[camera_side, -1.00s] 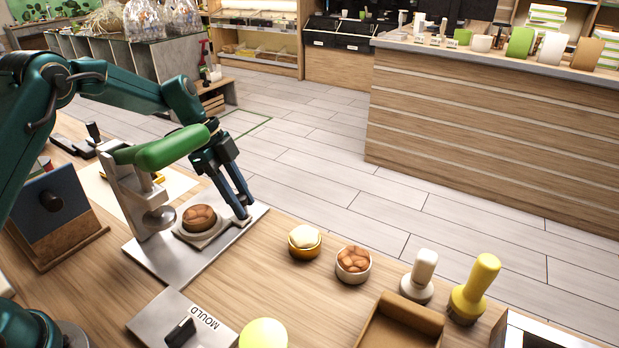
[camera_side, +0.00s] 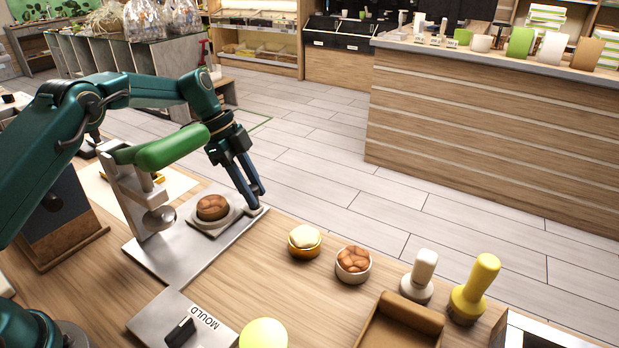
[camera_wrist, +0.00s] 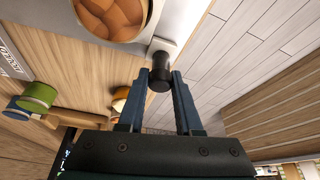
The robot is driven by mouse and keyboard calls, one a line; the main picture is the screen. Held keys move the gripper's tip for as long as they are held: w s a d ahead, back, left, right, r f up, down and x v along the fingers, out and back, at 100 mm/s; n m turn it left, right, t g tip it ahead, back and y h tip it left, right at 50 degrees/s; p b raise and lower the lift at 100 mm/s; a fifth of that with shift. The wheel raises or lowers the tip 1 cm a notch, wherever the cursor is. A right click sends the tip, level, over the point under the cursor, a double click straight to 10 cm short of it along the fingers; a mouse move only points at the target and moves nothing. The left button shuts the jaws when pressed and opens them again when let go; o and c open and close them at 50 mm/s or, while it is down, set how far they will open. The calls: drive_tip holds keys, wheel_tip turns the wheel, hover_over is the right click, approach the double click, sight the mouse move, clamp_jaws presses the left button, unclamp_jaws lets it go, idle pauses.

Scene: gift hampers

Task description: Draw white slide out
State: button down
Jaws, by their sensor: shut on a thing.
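The white slide (camera_side: 225,226) lies on the metal base plate (camera_side: 185,262) of a press and carries a round brown cake (camera_side: 212,207). My gripper (camera_side: 258,203) is shut on the slide's knob at its right end. In the wrist view my gripper (camera_wrist: 160,80) has a finger on each side of the dark knob (camera_wrist: 159,72), and part of the white slide (camera_wrist: 163,46) shows beyond it. The press has a green lever (camera_side: 170,147) and a round metal head (camera_side: 160,218). The cake sits to the right of the head, clear of it.
The table edge is close behind my gripper.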

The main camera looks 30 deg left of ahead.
drive_tip(key=shift+r, duration=0.1)
drive_tip(key=c, duration=0.6)
unclamp_jaws()
drive_tip(key=shift+v, duration=2.55)
